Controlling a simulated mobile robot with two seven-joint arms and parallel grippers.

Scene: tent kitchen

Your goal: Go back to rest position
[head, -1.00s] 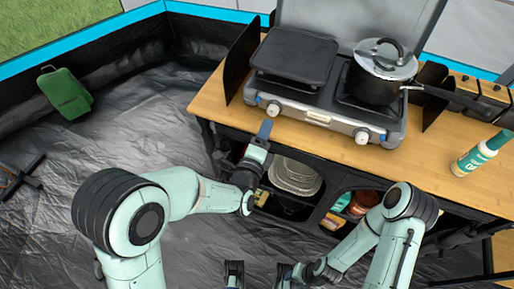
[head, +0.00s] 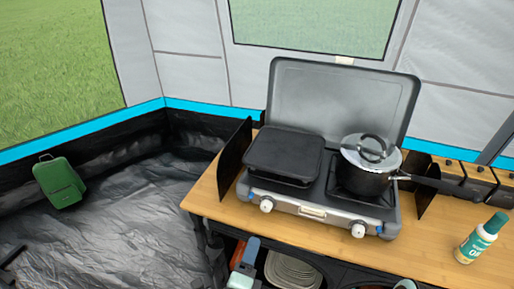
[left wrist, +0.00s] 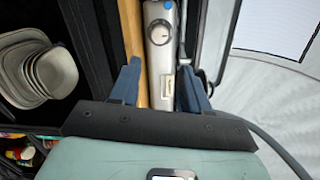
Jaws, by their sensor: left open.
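My left gripper (head: 250,252) shows at the bottom of the head view, in front of the counter's front edge and beside the open shelf. Only its blue fingertip end and a bit of the pale wrist show there. In the left wrist view the two blue fingers of this gripper (left wrist: 160,88) stand apart with nothing held between them. The stove's silver front with a knob (left wrist: 160,33) shows beyond the gap. My right gripper is out of view; only a small pale bit of that arm shows at the bottom edge of the head view.
The wooden counter (head: 215,195) carries the camping stove (head: 313,211), a lidded pot (head: 362,182) and a green-capped bottle (head: 475,243). Stacked dishes (head: 290,268) sit in the shelf below. A green case (head: 60,183) stands at the left, with clear floor around it.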

